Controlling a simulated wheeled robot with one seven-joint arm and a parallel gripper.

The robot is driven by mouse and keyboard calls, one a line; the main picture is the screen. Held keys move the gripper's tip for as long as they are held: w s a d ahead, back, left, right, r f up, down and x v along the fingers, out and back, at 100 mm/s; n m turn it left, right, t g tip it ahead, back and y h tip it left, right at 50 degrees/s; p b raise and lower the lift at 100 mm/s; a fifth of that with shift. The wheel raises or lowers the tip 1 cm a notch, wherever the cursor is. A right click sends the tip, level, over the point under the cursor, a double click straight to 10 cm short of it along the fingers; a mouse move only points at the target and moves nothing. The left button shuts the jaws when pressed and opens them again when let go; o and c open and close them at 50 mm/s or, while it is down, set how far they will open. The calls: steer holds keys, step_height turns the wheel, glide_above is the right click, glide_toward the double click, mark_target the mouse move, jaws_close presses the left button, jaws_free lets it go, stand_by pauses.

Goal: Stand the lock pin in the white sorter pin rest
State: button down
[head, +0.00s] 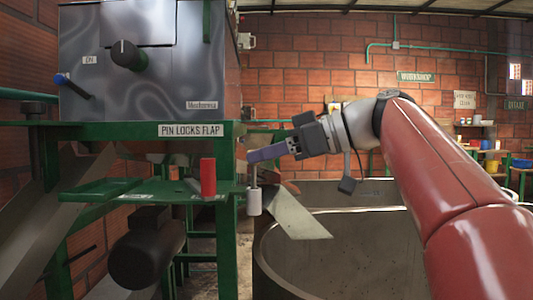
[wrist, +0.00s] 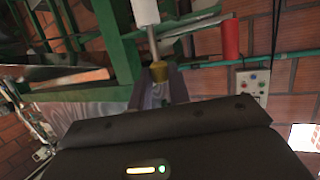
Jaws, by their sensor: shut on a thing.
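My gripper (head: 252,157) is shut on the top of the lock pin (head: 254,177), just off the right end of the green shelf. In the wrist view the purple fingers (wrist: 157,95) close around the pin's brass end (wrist: 158,72), and its grey shaft runs up the picture. The pin hangs close to upright in the head view. A white cylinder (head: 254,202) is at the shaft's lower end; it also shows in the wrist view (wrist: 145,12). I cannot tell whether it is part of the pin or a separate rest.
A red cylinder (head: 208,178) stands on the green shelf (head: 105,191), left of my gripper. A grey machine (head: 150,62) sits above, over a "PIN LOCKS FLAP" sign (head: 188,130). A pale slanted plate (head: 298,216) and a large round tank (head: 340,250) lie right of the pin.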

steer(key=shift+f+b, duration=0.4)
steer(key=shift+f, duration=0.1)
steer(key=c, duration=1.2)
jaws_free()
steer(key=shift+c, duration=0.2)
steer(key=p+v, duration=0.1)
steer(key=v, duration=0.6)
steer(key=shift+d, duration=0.4)
steer(key=shift+s+r, duration=0.1)
steer(key=shift+s, duration=0.05)
